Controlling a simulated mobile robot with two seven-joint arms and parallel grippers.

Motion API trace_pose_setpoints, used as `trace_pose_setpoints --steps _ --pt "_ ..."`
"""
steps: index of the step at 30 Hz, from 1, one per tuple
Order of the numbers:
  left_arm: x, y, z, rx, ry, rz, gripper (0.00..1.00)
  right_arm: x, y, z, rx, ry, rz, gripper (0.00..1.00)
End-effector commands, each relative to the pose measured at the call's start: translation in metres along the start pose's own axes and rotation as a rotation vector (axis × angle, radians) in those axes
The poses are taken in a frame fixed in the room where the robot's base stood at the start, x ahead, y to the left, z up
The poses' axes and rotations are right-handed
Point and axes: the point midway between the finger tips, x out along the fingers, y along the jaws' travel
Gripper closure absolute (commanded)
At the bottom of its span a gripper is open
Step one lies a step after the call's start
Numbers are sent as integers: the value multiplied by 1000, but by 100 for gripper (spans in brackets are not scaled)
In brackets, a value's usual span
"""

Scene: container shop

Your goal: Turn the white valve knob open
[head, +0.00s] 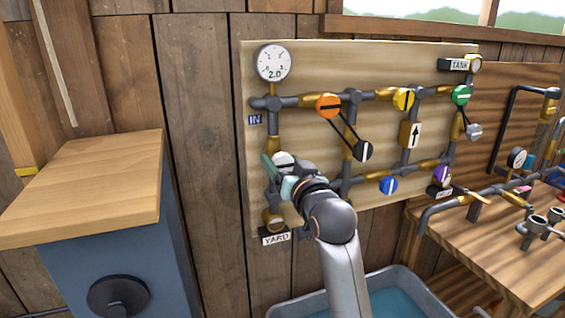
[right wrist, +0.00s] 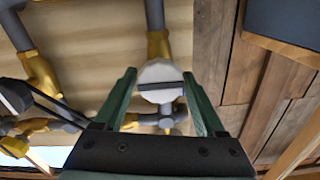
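The white valve knob (head: 283,158) is on the pipe at the left of the wooden board, above the YARD label, and is partly hidden by my right gripper in the head view. In the right wrist view the white knob (right wrist: 161,73) is a pale disc with a dark bar across it. My right gripper (head: 278,174) is at the knob. Its two green fingers stand apart on either side of the knob in the right wrist view (right wrist: 159,74), with small gaps beside it. My left gripper is not in view.
Orange (head: 328,105), yellow (head: 403,98), green (head: 460,95), blue (head: 388,185) and purple (head: 441,173) knobs sit on the same pipework. A gauge (head: 273,63) is above. A wooden-topped cabinet (head: 90,180) stands left and a workbench (head: 490,250) right.

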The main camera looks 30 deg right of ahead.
Motion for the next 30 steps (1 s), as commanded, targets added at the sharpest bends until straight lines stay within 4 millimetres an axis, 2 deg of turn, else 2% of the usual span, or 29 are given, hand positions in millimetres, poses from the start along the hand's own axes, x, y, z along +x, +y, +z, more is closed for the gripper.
trace_pose_setpoints --steps 2,17,25,30 --pt "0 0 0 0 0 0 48 0 0 0 0 0 0 38" --pt "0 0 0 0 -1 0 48 0 0 0 0 0 0 94" --pt "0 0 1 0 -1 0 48 0 0 0 -29 1 0 94" --pt "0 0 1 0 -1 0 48 0 0 0 -105 1 0 94"
